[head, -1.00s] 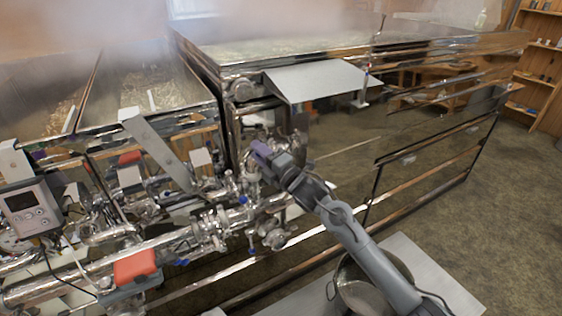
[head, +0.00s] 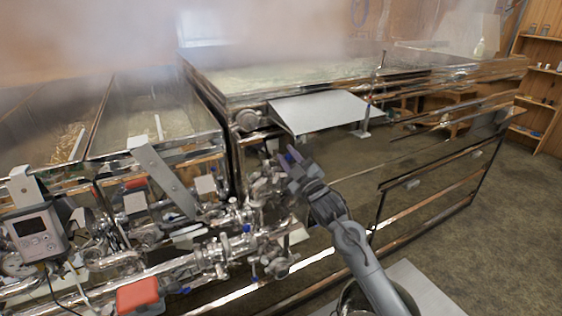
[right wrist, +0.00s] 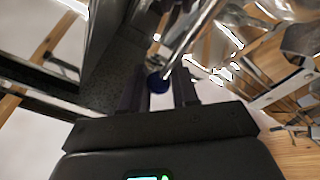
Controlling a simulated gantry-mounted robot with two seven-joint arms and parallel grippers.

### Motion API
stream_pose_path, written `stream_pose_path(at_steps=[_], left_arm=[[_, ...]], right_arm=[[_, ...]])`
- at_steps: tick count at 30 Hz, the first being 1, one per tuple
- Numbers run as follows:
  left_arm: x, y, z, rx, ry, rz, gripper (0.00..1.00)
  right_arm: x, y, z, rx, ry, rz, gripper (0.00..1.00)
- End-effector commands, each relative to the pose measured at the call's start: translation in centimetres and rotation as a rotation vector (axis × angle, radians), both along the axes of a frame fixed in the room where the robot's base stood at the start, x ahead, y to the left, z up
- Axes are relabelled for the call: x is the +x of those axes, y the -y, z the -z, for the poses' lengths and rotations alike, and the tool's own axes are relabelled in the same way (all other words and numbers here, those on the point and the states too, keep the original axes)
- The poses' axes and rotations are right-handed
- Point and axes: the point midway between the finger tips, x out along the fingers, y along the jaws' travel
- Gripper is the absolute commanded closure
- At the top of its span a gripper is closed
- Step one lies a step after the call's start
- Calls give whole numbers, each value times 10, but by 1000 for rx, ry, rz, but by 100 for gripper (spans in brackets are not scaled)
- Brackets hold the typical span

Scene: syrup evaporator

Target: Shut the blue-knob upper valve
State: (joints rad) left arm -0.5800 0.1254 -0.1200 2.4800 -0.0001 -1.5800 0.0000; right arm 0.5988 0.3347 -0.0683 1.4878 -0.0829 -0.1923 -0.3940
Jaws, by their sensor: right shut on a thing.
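My right gripper (head: 290,158) is at the upper part of the shiny valve pipework (head: 266,187), just below the sloping metal plate. In the right wrist view its two dark fingers (right wrist: 158,92) stand either side of a round blue knob (right wrist: 158,83), and the gripper is shut on it. A metal rod or pipe runs up and right from beside the knob. In the head view the gripper hides this knob. Lower on the pipework another blue knob (head: 247,228) shows. My left gripper is not in view.
A sloping metal plate (head: 318,110) juts from the evaporator just above my right gripper. A grey meter box (head: 38,232) and a red-orange part (head: 137,295) are at the left. Steam hangs over the pans. The floor (head: 460,235) at the right is clear.

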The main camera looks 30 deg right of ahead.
Motion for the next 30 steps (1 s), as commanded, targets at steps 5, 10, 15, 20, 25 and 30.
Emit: stream_pose_path(at_steps=[5,10,15,20,25,30], left_arm=[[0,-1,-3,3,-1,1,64],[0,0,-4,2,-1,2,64],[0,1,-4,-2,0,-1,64],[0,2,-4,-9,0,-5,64],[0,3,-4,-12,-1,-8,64],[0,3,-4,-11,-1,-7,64]], right_arm=[[0,15,-1,90,-2,9,100],[0,21,0,140,-4,10,100],[0,23,2,161,-6,9,100],[0,24,3,166,-8,11,100],[1,24,3,166,-10,11,100],[1,24,4,166,-10,11,54]])
